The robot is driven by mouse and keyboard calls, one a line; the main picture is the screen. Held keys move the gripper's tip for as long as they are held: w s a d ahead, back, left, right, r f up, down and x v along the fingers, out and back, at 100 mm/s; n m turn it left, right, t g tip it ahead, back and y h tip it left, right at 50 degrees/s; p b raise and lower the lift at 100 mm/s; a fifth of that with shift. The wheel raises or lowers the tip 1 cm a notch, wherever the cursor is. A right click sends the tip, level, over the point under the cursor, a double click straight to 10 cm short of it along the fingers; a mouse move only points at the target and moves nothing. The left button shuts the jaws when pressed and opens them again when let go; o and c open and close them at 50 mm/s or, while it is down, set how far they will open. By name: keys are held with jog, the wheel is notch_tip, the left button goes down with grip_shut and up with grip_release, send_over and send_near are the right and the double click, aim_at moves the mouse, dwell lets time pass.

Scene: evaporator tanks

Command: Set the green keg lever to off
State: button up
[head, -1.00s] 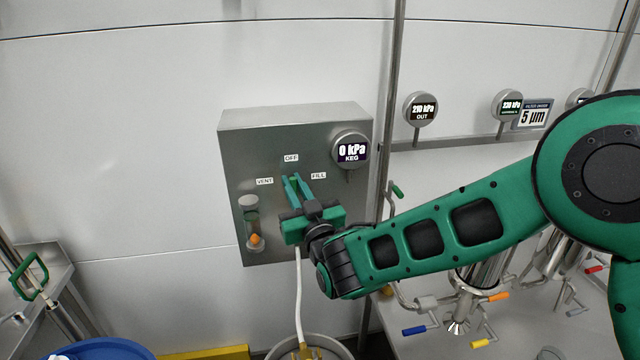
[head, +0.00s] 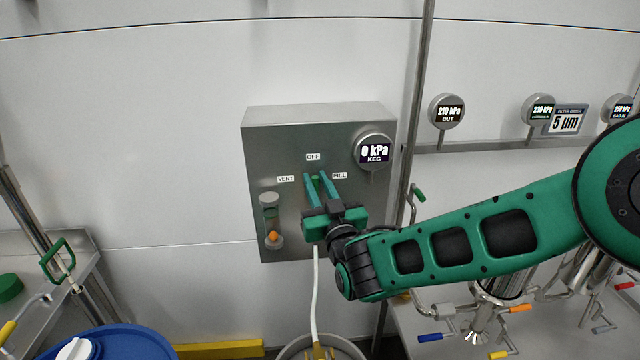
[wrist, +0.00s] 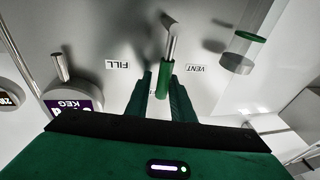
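The green keg lever (head: 317,181) is on the front of the grey keg panel (head: 262,160), below the OFF label (head: 313,157) and between the VENT and FILL labels. In the head view its green handle points up at OFF. In the wrist view, which is upside down, the lever's green handle (wrist: 163,80) lies between my two fingers, with the OFF label mostly hidden beside its tip. My gripper (head: 315,176) is open, with one finger on each side of the handle. A gap shows on the left side in the wrist view; contact on the right is unclear.
The keg gauge (head: 373,151) reads 0 kPa at the panel's upper right. A flow indicator (head: 271,220) is at its lower left. A vertical pipe (head: 417,90) runs right of the panel. A white hose (head: 316,290) hangs below. The wall left of the panel is clear.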

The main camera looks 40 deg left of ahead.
jog(key=v, duration=1)
jog(key=shift+w+d, duration=0.2)
jog(key=shift+d, duration=0.1)
dwell(0.4)
